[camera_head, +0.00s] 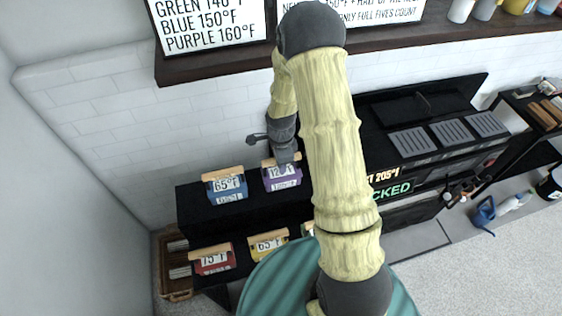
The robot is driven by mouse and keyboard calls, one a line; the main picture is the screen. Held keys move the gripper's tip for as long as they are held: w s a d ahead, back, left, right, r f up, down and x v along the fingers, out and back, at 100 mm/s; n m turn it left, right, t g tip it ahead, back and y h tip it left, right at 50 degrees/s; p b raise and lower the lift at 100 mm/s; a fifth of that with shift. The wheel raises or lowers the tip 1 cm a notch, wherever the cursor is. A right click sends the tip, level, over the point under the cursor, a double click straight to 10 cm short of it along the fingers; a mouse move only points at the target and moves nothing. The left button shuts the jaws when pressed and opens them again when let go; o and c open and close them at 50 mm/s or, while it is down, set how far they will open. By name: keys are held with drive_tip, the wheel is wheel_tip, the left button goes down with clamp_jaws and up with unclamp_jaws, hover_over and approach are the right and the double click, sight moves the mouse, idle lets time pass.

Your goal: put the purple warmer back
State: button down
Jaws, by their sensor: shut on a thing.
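The purple warmer (283,181) is a small box with a light wooden bar on top and a label that seems to read 120°F, partly hidden. It is at the right part of the upper black shelf (195,222); I cannot tell whether it rests on it or hangs just above. My gripper (284,158) is shut on its top bar from above. The blue warmer (228,190), labelled 65°F, sits to its left on the same shelf.
Below are a red warmer (212,260) labelled 75°F and a yellow warmer (269,245) labelled 65°F. A green one is mostly hidden by my arm. A sign (205,27) reads "PURPLE 160°F". A black machine (430,130) stands right. A wicker basket (173,262) is lower left.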

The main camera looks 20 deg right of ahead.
drive_tip(key=shift+f, duration=0.1)
drive_tip(key=c, duration=1.3)
unclamp_jaws()
drive_tip(key=shift+o, duration=0.2)
wheel_tip(320, 180, up, 12)
drive_tip(key=shift+r+b, duration=0.15)
drive_tip(key=shift+b, duration=1)
